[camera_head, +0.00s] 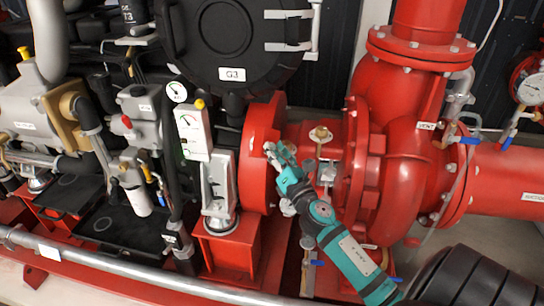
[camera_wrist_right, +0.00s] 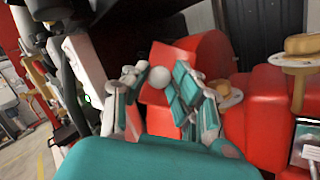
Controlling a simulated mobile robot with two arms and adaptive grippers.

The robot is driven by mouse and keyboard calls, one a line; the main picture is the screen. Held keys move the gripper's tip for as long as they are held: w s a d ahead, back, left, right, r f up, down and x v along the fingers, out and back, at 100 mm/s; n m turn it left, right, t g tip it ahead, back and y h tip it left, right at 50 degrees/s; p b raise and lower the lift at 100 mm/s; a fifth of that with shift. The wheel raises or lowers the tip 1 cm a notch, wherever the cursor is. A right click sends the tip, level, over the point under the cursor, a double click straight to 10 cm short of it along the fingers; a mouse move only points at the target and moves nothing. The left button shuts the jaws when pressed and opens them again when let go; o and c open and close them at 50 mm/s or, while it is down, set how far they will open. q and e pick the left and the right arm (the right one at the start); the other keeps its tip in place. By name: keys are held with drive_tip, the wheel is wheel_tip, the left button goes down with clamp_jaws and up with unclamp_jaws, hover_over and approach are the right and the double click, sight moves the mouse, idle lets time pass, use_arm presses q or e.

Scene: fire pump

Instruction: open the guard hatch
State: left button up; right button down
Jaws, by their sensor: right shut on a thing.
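The red rounded guard (camera_head: 256,160) covers the coupling between the engine side and the red pump (camera_head: 400,165). Its hatch cannot be clearly told apart from the rest of the guard. My right gripper (camera_head: 276,160) is at the guard's right side, its arm coming in from the lower right. In the right wrist view my right gripper (camera_wrist_right: 152,90) has its fingers around a small pale round knob (camera_wrist_right: 130,75) in front of the red guard (camera_wrist_right: 188,60). The gripper is shut on the knob. The fingers partly hide the knob's base. My left gripper is not in view.
A white gauge box (camera_head: 193,135) stands just left of the guard, and a black round housing (camera_head: 230,40) marked G3 hangs above. A brass-capped fitting (camera_head: 320,134) is close on the right. A grey pipe (camera_head: 130,270) runs along the front.

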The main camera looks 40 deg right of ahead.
drive_tip(key=shift+d, duration=0.1)
idle(0.3)
drive_tip(key=c, duration=1.1)
unclamp_jaws()
drive_tip(key=v, duration=1.2)
drive_tip(key=shift+c, duration=0.5)
